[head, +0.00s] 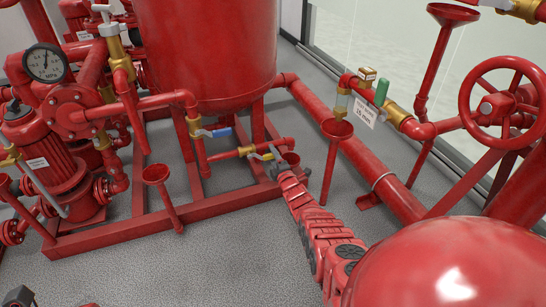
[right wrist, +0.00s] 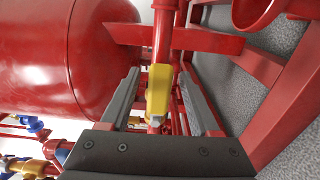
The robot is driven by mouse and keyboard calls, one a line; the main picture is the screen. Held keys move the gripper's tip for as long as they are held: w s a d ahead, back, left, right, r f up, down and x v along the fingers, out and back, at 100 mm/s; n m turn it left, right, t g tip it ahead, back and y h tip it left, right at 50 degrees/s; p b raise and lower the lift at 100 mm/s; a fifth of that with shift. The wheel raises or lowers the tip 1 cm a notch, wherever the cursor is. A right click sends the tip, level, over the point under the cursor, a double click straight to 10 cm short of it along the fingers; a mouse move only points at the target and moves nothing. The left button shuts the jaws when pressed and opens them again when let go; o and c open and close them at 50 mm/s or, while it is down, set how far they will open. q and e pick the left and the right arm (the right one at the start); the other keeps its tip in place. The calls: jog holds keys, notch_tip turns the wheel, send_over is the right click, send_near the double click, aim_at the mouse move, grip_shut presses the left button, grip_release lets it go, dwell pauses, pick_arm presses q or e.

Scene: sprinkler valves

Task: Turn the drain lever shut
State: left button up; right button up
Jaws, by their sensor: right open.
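The yellow lever (head: 263,156) sits on a valve in a thin red pipe low in front of the big red tank. In the right wrist view the yellow lever (right wrist: 158,90) lies between my two grey fingers, roughly along the pipe. My right gripper (head: 276,160) reaches in from the lower right and partly hides the pipe end. In its own view my right gripper (right wrist: 160,95) is open, with a gap on each side of the lever. I cannot tell whether it touches. A dark piece at the lower left corner may be my left gripper; its fingers cannot be made out.
A blue-handled valve (head: 214,132) is just left of the lever. Red funnels (head: 337,128) stand on pipes at both sides. The frame rail (head: 150,222) runs along the floor. A green lever (head: 381,92) and a red handwheel (head: 506,98) are at the right. The front floor is clear.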

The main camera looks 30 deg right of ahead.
grip_shut()
dwell(1.3)
